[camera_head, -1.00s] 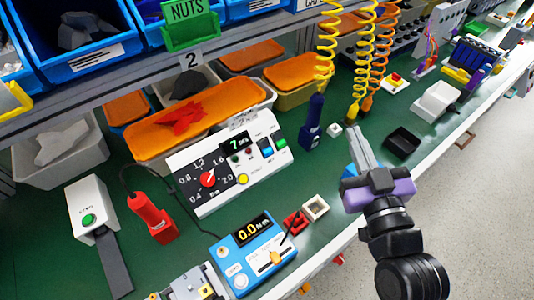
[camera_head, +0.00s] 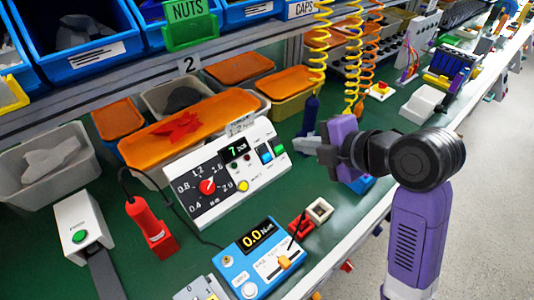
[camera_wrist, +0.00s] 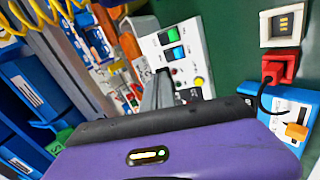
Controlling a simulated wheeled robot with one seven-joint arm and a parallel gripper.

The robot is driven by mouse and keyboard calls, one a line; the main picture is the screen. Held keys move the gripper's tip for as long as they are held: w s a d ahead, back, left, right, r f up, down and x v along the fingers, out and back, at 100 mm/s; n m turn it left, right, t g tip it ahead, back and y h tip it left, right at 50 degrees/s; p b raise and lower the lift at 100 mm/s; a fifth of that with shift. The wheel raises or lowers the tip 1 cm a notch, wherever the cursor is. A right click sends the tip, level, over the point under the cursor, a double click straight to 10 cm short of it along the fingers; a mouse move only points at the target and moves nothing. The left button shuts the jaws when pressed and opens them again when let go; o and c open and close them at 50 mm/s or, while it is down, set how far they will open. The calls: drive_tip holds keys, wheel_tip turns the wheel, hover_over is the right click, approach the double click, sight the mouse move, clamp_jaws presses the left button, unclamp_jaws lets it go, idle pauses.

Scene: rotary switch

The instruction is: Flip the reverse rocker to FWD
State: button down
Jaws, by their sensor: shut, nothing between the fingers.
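The white control panel (camera_head: 218,183) stands on the green bench. It carries a red-pointer dial (camera_head: 207,186), a small display, a blue rocker (camera_head: 266,155) and a green rocker (camera_head: 280,148) at its right end. In the wrist view the blue rocker (camera_wrist: 175,55) and green rocker (camera_wrist: 168,36) show beyond my fingers. Their lettering is too small to read, so I cannot tell which is the reverse rocker. My gripper (camera_head: 299,146) is shut and empty, a little right of the rockers. It also shows in the wrist view (camera_wrist: 163,75), with the fingers pointing toward the panel.
A blue torque tester (camera_head: 252,262) reading 0.0, a red block (camera_head: 299,224) and a white square socket (camera_head: 320,209) lie in front of the panel. A red driver (camera_head: 150,222) stands left. Coiled hoses (camera_head: 353,60) hang behind my gripper. Orange-lidded bins (camera_head: 190,128) line the back.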

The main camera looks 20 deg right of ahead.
sight(263, 150)
drive_tip(key=shift+s+a+f+n+g, duration=0.1)
drive_tip(key=shift+s+f+n+g, duration=0.35)
drive_tip(key=shift+f+n, duration=0.3)
drive_tip(key=shift+r, duration=0.1)
drive_tip(key=x, duration=1.4)
drive_tip(key=shift+a+r, duration=0.1)
drive_tip(key=shift+r, duration=0.05)
drive_tip(key=shift+w+a+r+g+p, duration=0.15)
drive_tip(key=shift+w+r+g+p, duration=0.15)
drive_tip(key=shift+p, duration=0.7)
drive_tip(key=shift+f, duration=0.45)
drive_tip(key=shift+r, duration=0.1)
